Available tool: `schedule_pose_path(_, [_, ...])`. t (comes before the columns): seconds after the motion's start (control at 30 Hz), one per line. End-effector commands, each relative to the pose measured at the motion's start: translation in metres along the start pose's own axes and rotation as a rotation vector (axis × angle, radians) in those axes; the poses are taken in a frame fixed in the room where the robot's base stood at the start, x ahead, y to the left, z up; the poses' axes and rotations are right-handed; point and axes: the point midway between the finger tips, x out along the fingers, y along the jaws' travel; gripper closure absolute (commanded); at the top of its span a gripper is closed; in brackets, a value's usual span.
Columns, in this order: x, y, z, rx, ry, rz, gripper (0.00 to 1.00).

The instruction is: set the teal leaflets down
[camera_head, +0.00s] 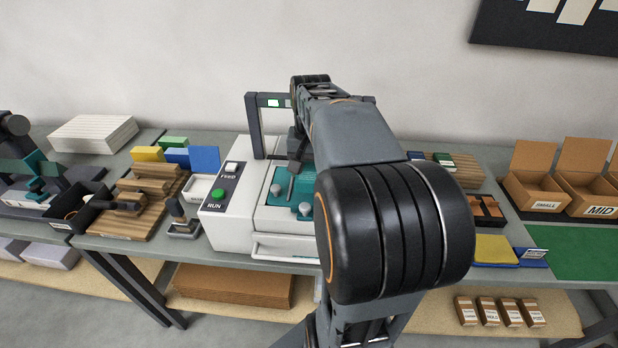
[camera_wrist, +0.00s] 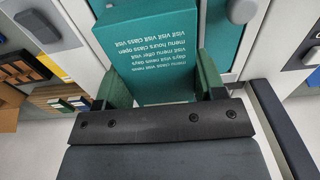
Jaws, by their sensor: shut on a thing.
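The teal leaflets (camera_wrist: 150,45), a block with white printed lines, fill the upper middle of the wrist view. My gripper (camera_wrist: 162,84) is shut on them, with a green finger at each side of the block. Behind them in the wrist view is a teal and pale surface, apparently the white machine (camera_head: 230,215) with FEED and RUN buttons. In the head view my arm covers the right part of this machine and its teal bed (camera_head: 282,205). I cannot make out the leaflets there, nor tell whether they touch anything below.
A frame post (camera_head: 254,125) stands at the machine's back left. Wooden racks (camera_head: 150,195) and a stamp-like tool (camera_head: 182,222) stand left of the machine.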

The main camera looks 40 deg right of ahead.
Motion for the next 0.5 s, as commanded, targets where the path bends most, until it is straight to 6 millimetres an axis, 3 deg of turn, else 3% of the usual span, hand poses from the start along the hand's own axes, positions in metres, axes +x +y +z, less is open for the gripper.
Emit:
schedule_pose_path(0.3, [0.036, -0.003, -0.005, 0.001, -0.003, 0.001, 0.67])
schedule_pose_path(0.5, [0.038, -0.003, -0.005, 0.001, -0.001, 0.000, 0.67])
